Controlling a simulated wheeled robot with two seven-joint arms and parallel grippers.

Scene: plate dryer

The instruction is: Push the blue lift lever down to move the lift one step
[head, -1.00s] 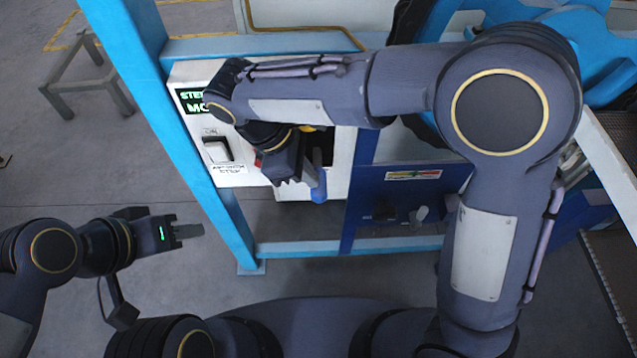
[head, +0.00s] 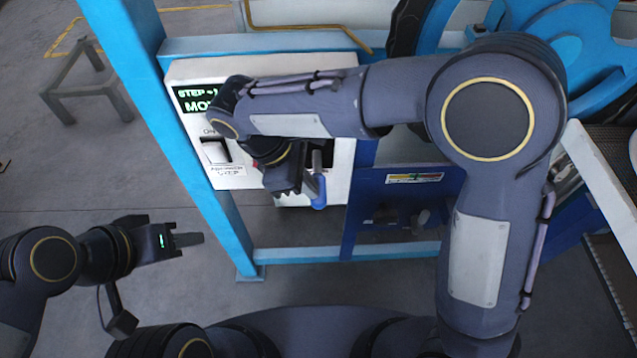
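The blue lift lever (head: 318,191) shows as a blue handle end on a grey shaft at the front of the white control panel (head: 340,180). My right gripper (head: 303,192) is at the lever, just left of the handle and seemingly touching it. Its fingers are mostly hidden behind its own body, so I cannot tell whether they are open or shut. The lever's slot is partly hidden by my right arm. My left gripper (head: 190,240) is low at the left, away from the panel and empty, its fingers seen edge-on.
A white rocker switch (head: 216,152) and a green-lettered display (head: 197,104) are on the panel, left of my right gripper. A blue post (head: 165,110) stands left of the panel. A blue lower panel (head: 400,190) is to the right. Grey floor around my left gripper is clear.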

